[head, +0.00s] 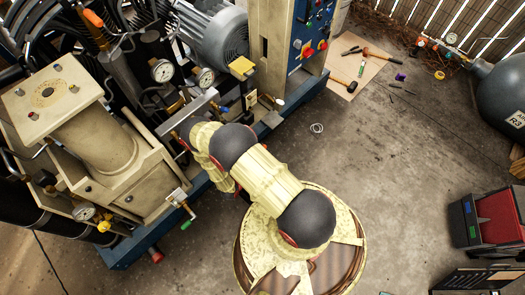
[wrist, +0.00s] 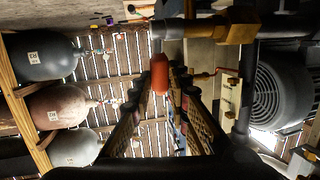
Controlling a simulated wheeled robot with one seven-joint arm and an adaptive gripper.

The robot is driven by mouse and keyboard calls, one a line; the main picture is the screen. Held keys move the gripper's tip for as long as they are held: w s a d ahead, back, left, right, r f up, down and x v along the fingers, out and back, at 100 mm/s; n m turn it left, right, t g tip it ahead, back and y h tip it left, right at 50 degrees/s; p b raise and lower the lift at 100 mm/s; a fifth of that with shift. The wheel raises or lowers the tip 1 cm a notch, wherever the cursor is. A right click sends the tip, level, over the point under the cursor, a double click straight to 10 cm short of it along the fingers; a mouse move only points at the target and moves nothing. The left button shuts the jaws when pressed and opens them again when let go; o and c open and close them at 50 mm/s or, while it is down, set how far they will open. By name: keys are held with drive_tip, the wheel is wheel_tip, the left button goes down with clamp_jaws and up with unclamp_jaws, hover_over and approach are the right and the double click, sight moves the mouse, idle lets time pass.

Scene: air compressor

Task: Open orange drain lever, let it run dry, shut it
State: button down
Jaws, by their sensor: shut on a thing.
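The orange drain lever (wrist: 159,74) shows in the wrist view as a rounded orange grip below a grey pipe end. My gripper (wrist: 161,98) reaches it with one dark, textured finger on each side and is shut on it. I cannot tell from the lever whether the drain is open or shut, and no flow of water shows. In the head view my yellow and black arm crosses the middle and reaches the compressor. There, my gripper and the orange lever are hidden behind the arm and the machine.
A brass fitting (wrist: 240,25) and a grey pipe (wrist: 176,28) sit close to the lever. A grey motor (wrist: 280,95) is at the right. In the head view, a green-handled valve (head: 186,225) and a pressure gauge (head: 83,212) stick out nearby. The concrete floor (head: 400,150) is mostly clear.

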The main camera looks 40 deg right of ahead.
drive_tip(key=shift+w+a+f, duration=0.1)
drive_tip(key=shift+a, duration=0.05)
drive_tip(key=c, duration=1.7)
unclamp_jaws()
drive_tip(key=v, duration=1.2)
